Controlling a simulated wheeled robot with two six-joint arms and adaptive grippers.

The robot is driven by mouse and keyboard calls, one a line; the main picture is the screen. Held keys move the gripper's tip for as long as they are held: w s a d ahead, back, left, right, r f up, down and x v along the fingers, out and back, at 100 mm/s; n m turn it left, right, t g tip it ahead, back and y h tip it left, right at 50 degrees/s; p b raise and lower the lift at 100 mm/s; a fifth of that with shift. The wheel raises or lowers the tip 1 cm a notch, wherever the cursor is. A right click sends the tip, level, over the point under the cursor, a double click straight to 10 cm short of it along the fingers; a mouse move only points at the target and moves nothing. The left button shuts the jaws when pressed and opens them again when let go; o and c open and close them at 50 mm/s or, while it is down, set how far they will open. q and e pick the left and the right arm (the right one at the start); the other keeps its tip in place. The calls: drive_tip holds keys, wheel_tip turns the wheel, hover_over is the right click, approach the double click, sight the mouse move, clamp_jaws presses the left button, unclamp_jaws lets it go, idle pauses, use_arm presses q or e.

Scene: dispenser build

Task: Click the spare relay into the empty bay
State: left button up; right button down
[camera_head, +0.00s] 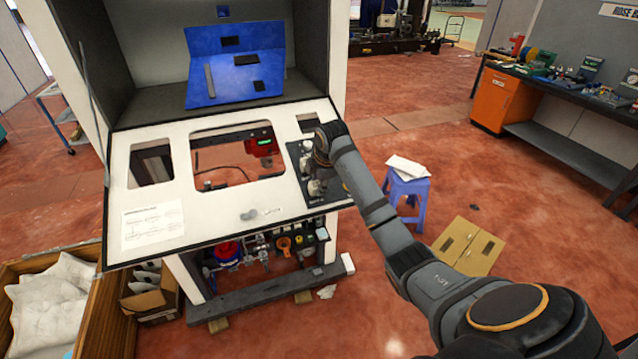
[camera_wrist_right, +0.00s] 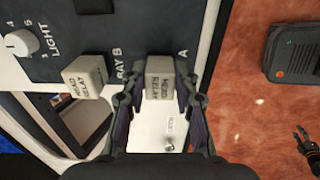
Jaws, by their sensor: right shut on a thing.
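The right wrist view shows my right gripper (camera_wrist_right: 158,98) shut on a pale, lettered relay (camera_wrist_right: 159,80), in front of the dark grey panel (camera_wrist_right: 150,38). I cannot tell whether this relay touches the panel. A second pale relay, lettered HEAD RELAY (camera_wrist_right: 85,77), stands to its left, apart from the fingers. A dark shape (camera_wrist_right: 95,5) is cut off at the top edge; I cannot tell if it is the empty bay. In the head view my right arm covers part of the dark panel (camera_head: 296,158). My left gripper (camera_wrist_right: 300,140) appears small at the right edge, its fingers apart.
The dark panel is set in a sloping white board (camera_head: 215,218) with cutouts. A white knob (camera_wrist_right: 20,43) beside the word LIGHT is left of the relays. A blue folder-like object (camera_head: 235,65) stands behind the board. A blue stool (camera_head: 408,190) stands right of my arm.

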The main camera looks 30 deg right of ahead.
drive_tip(key=shift+c, duration=2.3)
unclamp_jaws()
drive_tip(key=v, duration=0.6)
